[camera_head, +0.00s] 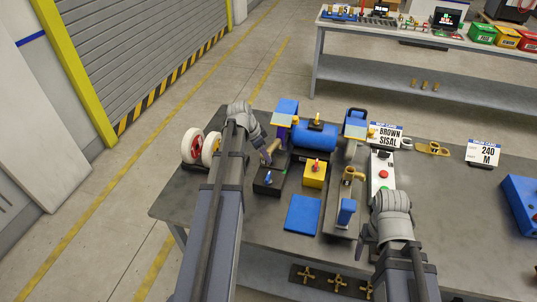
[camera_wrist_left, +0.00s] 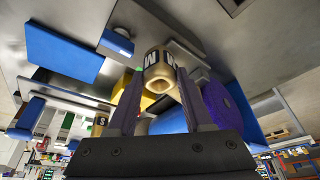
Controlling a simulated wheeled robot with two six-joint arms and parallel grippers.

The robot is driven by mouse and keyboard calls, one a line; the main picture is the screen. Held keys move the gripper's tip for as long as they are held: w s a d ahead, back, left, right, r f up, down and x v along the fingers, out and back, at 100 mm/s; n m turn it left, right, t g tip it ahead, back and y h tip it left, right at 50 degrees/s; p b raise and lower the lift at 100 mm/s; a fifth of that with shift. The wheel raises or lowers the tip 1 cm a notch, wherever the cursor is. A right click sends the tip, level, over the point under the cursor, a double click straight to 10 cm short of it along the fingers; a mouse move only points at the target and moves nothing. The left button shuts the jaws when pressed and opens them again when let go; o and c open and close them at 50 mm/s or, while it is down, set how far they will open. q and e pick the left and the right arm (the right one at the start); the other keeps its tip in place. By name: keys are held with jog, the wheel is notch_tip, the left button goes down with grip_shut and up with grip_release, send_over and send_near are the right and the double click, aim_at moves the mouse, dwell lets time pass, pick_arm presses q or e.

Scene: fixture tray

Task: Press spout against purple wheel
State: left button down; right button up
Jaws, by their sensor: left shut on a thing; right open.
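My left gripper (camera_head: 266,153) is shut on a brass-coloured spout (camera_head: 272,146) near the left end of the blue cylinder. In the left wrist view the spout (camera_wrist_left: 158,70) sits between the two fingers (camera_wrist_left: 158,95), its open end facing the camera and a dark band with a letter around it. The purple wheel (camera_wrist_left: 228,108) stands just right of the fingers in that view; I cannot tell whether the spout touches it. In the head view the wheel is mostly hidden by machine parts and my arm. My right gripper (camera_head: 367,247) is open and empty at the table's front.
A blue cylinder (camera_head: 315,136) lies between blue-topped posts behind a yellow block (camera_head: 314,174) and a black box (camera_head: 268,182). A blue plate (camera_head: 302,214) lies in front. Red-and-white wheels (camera_head: 192,146) stand at the left edge. The table's right middle is mostly clear.

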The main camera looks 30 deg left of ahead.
pick_arm(q)
jog(key=shift+s, duration=1.7)
notch_tip(320, 180, up, 7)
jog(key=p, duration=0.7)
